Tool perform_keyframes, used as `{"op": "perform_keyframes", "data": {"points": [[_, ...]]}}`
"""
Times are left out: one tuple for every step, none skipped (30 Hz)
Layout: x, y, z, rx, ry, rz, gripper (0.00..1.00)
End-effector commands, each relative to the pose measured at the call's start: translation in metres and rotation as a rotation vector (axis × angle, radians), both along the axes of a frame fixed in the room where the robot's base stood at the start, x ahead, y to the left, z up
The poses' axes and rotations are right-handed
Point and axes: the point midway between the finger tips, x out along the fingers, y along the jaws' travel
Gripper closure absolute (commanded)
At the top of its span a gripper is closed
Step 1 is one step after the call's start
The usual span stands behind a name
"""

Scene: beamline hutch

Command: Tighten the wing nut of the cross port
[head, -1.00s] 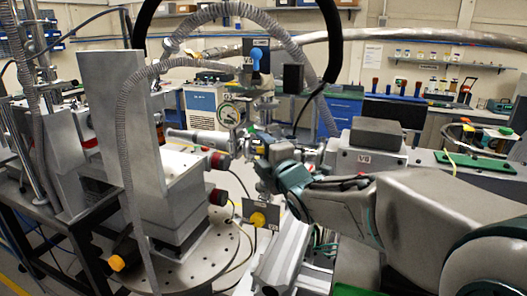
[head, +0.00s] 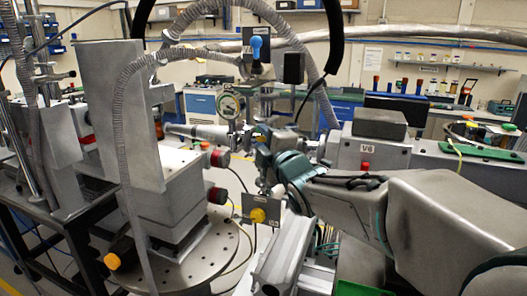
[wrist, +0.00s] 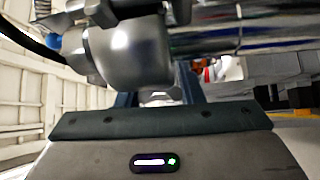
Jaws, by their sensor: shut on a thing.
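The cross port shows in the wrist view as a shiny rounded metal body (wrist: 125,52) with a pipe running off to the right. My gripper (wrist: 158,92) is just below it, with its two dark fingers on either side of a small pale metal piece (wrist: 160,97). This piece appears to be the wing nut, and the fingers are shut on it; its wings are mostly hidden. In the head view my gripper (head: 263,152) reaches in from the right at the pipework below the blue-handled valve (head: 256,47). The nut cannot be made out there.
A round pressure gauge (head: 229,105) stands just left of my gripper. A grey ribbed hose (head: 122,120) hangs in front of the tall metal block (head: 107,115). The grey V6 valve box (head: 372,152) is to the right.

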Motion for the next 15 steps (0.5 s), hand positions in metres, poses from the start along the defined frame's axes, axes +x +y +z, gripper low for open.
{"op": "perform_keyframes", "data": {"points": [[0.0000, -0.0003, -0.0026, 0.004, -0.001, -0.001, 0.89], [-0.0001, -0.0003, -0.0021, 0.006, -0.001, -0.001, 0.89], [-0.0001, -0.0002, -0.0013, 0.008, -0.002, 0.000, 0.89], [-0.0001, -0.0003, -0.0009, 0.010, -0.002, 0.000, 0.89], [-0.0002, -0.0002, -0.0006, 0.010, -0.002, 0.000, 0.89], [-0.0002, -0.0003, -0.0003, 0.009, -0.001, -0.001, 0.89], [-0.0001, -0.0002, -0.0003, 0.009, -0.001, -0.001, 0.89], [-0.0001, -0.0002, -0.0003, 0.009, -0.001, -0.001, 0.89], [-0.0002, -0.0003, -0.0003, 0.009, -0.001, -0.001, 0.89], [-0.0002, -0.0003, -0.0003, 0.009, -0.001, -0.001, 0.89], [-0.0002, -0.0003, -0.0004, 0.009, -0.001, -0.001, 0.89], [-0.0002, -0.0003, -0.0004, 0.009, -0.001, -0.001, 0.63], [-0.0002, -0.0003, -0.0004, 0.009, -0.001, -0.001, 0.55], [-0.0002, -0.0003, -0.0004, 0.009, -0.001, -0.001, 0.46], [-0.0002, -0.0003, -0.0004, 0.009, -0.001, -0.001, 0.44]]}}
